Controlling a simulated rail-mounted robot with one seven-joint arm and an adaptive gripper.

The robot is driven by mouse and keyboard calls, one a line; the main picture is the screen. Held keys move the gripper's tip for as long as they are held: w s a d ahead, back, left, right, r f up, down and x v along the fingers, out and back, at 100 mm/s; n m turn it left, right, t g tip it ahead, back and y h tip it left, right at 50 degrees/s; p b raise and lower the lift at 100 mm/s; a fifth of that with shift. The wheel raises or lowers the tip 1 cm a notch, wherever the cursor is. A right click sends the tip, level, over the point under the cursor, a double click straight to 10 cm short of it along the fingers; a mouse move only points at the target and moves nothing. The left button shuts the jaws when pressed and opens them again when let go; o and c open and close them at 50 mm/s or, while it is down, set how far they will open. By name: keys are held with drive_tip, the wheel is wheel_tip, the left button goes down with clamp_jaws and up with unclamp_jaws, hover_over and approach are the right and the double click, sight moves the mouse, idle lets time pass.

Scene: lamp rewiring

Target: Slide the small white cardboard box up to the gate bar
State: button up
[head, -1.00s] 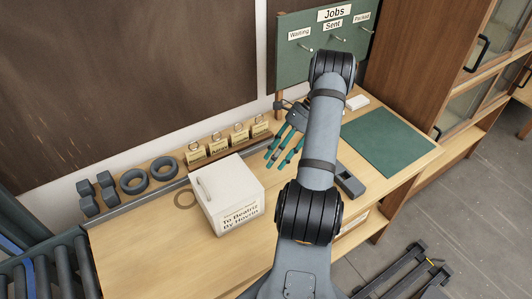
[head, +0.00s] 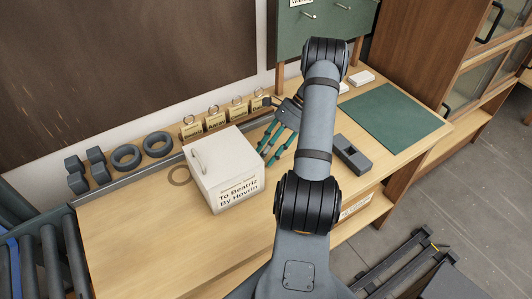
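A white box (head: 222,172) with a handle-like strip on top and a label reading "To Beatriz" stands upright on the wooden table, left of my arm. My gripper (head: 267,160), with teal fingers, is close to the right side of this box. Its fingers look spread with nothing between them; I cannot tell whether they touch the box. My forearm partly hides the gripper's body. A grey bar (head: 135,180) runs along the table's back left edge, behind the box; I cannot tell for sure whether it is the gate bar.
Grey rings (head: 126,157), grey blocks (head: 76,175) and tagged holders (head: 215,120) line the back. A roller conveyor (head: 35,260) is at the left. A dark grey tray (head: 352,154) and green mat (head: 382,117) lie right of my arm. The table's front left is clear.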

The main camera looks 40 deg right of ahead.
drive_tip(key=shift+w+a+b, duration=0.15)
drive_tip(key=shift+a+b, duration=0.15)
drive_tip(key=shift+a, duration=0.75)
drive_tip(key=shift+w+a+b, duration=0.2)
drive_tip(key=shift+a+b, duration=0.05)
drive_tip(key=shift+a, duration=0.85)
drive_tip(key=shift+w+a+b, duration=0.15)
drive_tip(key=shift+a+b, duration=0.15)
drive_tip(key=shift+a, duration=0.75)
drive_tip(key=shift+w+a+b, duration=0.2)
drive_tip(key=shift+a+b, duration=0.1)
drive_tip(key=shift+a, duration=0.75)
drive_tip(key=shift+w+a+b, duration=0.15)
drive_tip(key=shift+a+b, duration=0.2)
drive_tip(key=shift+a, duration=0.75)
drive_tip(key=shift+w+a+b, duration=0.2)
drive_tip(key=shift+a+b, duration=0.1)
drive_tip(key=shift+a, duration=0.75)
drive_tip(key=shift+w+a+b, duration=0.15)
drive_tip(key=shift+a+b, duration=0.2)
drive_tip(key=shift+a, duration=0.75)
drive_tip(key=shift+w+a+b, duration=0.2)
drive_tip(key=shift+a+b, duration=0.1)
drive_tip(key=shift+a, duration=0.75)
drive_tip(key=shift+w+a+b, duration=0.15)
drive_tip(key=shift+a+b, duration=0.2)
drive_tip(key=shift+a, duration=0.75)
